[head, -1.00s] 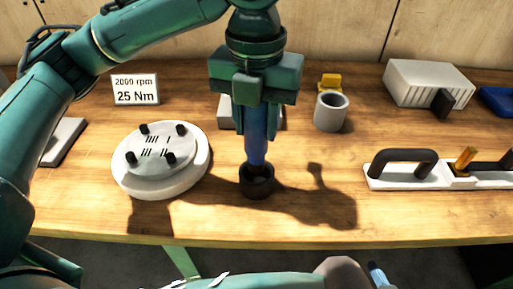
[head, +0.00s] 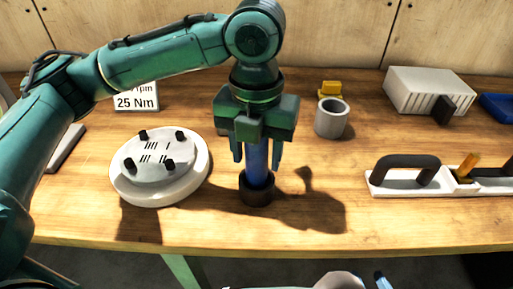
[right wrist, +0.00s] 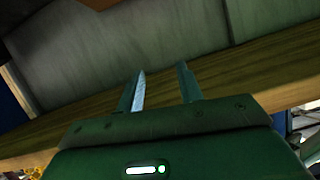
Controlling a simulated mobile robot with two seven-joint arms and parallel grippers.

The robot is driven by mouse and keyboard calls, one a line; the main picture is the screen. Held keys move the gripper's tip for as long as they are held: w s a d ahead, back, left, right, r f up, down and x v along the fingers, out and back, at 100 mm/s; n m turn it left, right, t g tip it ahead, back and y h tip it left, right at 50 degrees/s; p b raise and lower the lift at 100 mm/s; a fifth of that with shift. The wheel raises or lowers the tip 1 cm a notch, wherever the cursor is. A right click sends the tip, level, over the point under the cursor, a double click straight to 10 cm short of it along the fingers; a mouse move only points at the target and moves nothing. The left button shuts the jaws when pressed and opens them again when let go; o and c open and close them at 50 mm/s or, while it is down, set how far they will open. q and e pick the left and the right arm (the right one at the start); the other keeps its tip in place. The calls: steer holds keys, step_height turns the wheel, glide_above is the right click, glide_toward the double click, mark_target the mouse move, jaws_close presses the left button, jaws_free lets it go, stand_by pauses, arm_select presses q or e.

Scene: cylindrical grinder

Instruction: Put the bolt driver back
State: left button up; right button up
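The bolt driver (head: 257,157) is a blue upright cylinder at the middle of the bench in the head view. Its lower end sits in a short black round holder (head: 257,194). My left gripper (head: 257,158) points down over the driver. Its fingers stand on either side with small gaps to the blue body, so it looks open. The driver's top is hidden behind the gripper. My right gripper (right wrist: 163,84) is open and empty in the right wrist view, with the bench's wooden edge beyond its fingers.
A white round plate (head: 190,188) with black knobs stands left of the holder. Behind are a torque sign (head: 136,102), partly covered by my arm, and a grey cup (head: 332,120). A white tray with a black handle (head: 405,170) lies right. Bare bench lies between cup and front edge.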

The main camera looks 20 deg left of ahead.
arm_select(q)
steer(key=shift+o, duration=0.5)
arm_select(e)
steer(key=shift+f, duration=0.1)
arm_select(q)
step_height(320, 180, up, 12)
steer(key=shift+f+p, duration=0.25)
steer(key=shift+p, duration=0.95)
steer(key=shift+r, duration=0.4)
arm_select(e)
steer(key=shift+w+a+f+g, duration=0.15)
steer(key=shift+w+a+g, duration=0.2)
steer(key=shift+a, duration=0.25)
